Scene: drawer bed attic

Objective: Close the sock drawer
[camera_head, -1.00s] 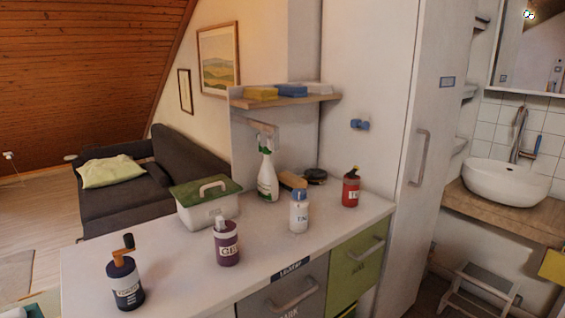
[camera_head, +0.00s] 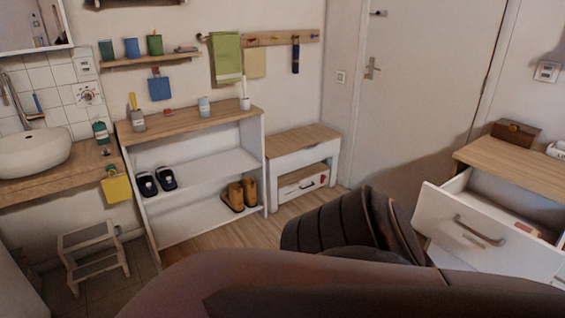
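A white drawer (camera_head: 478,236) with a curved handle stands pulled out of a wood-topped dresser (camera_head: 525,168) at the right of the head view. A small label sits near its handle, but I cannot read it, so I cannot tell if it is the sock drawer. A small reddish item shows inside; the rest of its contents is unclear. Neither of my grippers is in view.
A large dark, ribbed shape (camera_head: 335,222) and a brown rounded surface (camera_head: 250,270) block the lower middle, in front of the dresser. A shoe shelf (camera_head: 205,170), a bench (camera_head: 290,150), a step stool (camera_head: 92,250) and a door (camera_head: 415,100) line the room. Some floor shows before the bench.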

